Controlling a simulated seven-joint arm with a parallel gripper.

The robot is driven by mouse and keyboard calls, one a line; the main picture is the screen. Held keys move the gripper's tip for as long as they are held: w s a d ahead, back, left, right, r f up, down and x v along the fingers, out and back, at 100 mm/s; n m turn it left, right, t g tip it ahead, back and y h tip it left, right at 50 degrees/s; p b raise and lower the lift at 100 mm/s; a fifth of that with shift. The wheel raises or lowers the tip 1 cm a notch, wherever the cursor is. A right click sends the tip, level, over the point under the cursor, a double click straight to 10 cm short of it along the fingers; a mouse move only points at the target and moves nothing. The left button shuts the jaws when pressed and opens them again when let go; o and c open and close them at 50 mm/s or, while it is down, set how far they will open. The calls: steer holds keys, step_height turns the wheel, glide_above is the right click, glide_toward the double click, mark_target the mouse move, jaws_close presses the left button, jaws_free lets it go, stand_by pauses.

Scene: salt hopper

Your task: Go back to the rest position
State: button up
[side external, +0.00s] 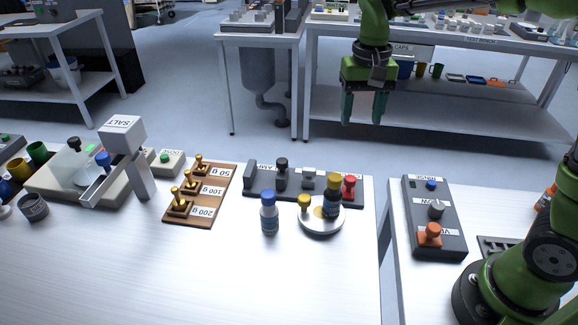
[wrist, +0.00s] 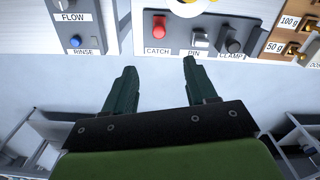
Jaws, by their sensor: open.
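My gripper (side external: 364,106) hangs in the air past the far edge of the white table, at the upper right of the side external view. Its two dark green fingers point down and are apart, with nothing between them. In the wrist view my gripper (wrist: 157,80) is also open and empty, with bare grey floor beyond the fingers. No part of it touches anything.
The white table (side external: 310,280) holds a salt hopper (side external: 124,135), a weight board (side external: 226,190), a blue-capped bottle (side external: 269,215) and a round plate (side external: 318,231) with a dark bottle (side external: 331,198). A control box (side external: 447,240) stands right. Air around the gripper is clear.

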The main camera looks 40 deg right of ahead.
steer(key=s+r+n+t+y, duration=0.2)
steer(key=s+t, duration=0.5)
steer(key=s, duration=0.8)
steer(key=shift+a+r, duration=0.35)
steer(key=shift+a, duration=0.05)
stand_by(1.0)
